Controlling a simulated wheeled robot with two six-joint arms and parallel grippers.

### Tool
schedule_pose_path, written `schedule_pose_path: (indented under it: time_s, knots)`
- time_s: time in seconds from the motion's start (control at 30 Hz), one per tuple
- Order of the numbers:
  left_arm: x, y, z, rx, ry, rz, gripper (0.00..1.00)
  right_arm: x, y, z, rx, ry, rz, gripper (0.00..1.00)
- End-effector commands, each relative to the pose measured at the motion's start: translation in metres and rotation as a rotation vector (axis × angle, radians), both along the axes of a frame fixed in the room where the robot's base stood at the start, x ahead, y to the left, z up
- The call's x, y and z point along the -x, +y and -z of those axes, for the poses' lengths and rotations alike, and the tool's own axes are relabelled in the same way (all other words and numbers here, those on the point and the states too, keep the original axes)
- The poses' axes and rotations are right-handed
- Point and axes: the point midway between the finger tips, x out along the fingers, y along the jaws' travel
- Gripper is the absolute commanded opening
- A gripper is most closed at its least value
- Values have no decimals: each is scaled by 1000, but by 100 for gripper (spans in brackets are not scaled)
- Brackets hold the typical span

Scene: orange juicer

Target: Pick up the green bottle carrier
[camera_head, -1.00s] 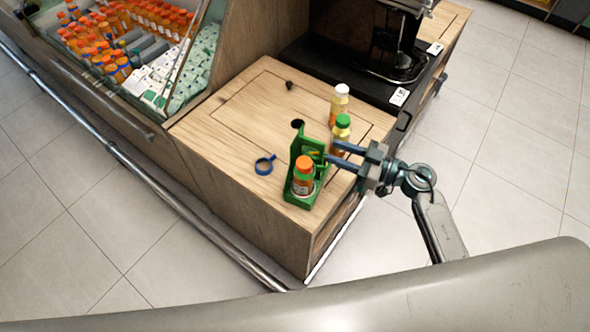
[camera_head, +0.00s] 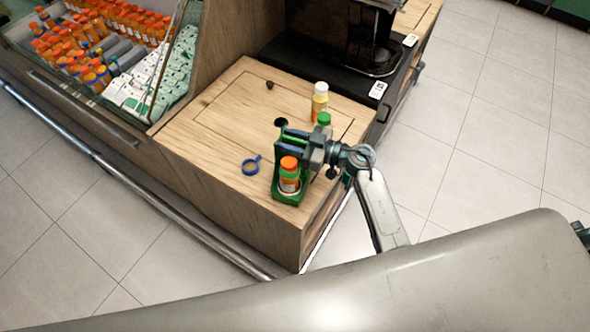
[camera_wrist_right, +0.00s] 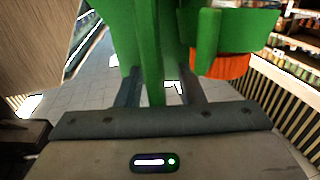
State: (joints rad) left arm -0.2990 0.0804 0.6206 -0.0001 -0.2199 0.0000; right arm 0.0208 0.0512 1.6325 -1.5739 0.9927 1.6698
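The green bottle carrier (camera_head: 276,189) stands on the wooden counter near its front corner. A bottle with an orange cap (camera_head: 289,182) sits in its front part. My right gripper (camera_head: 291,143) is at the upper part of the carrier, behind the orange cap, and partly hides it. In the right wrist view the two fingers (camera_wrist_right: 160,90) stand apart on either side of the carrier's upright green panel (camera_wrist_right: 150,45). A gap shows beside the panel, so the gripper looks open around it. My left gripper is out of view.
A green-capped bottle (camera_head: 324,119) and a white-capped bottle (camera_head: 320,101) stand just behind the gripper. A blue ring (camera_head: 251,165) lies left of the carrier. A black machine (camera_head: 335,55) stands at the back. The counter's left part is clear.

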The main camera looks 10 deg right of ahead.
Motion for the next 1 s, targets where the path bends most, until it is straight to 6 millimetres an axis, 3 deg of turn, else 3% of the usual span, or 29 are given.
schedule_pose_path:
  time_s: [0.07,0.23,0.7,1.0]
  knots:
    - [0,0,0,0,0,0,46,0,0,0,0,0,0,31]
    - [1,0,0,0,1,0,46,0,0,0,0,0,0,0]
    - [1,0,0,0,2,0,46,0,0,-3,-1,-2,0,0]
    - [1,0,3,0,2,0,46,0,0,-23,0,-5,0,0]
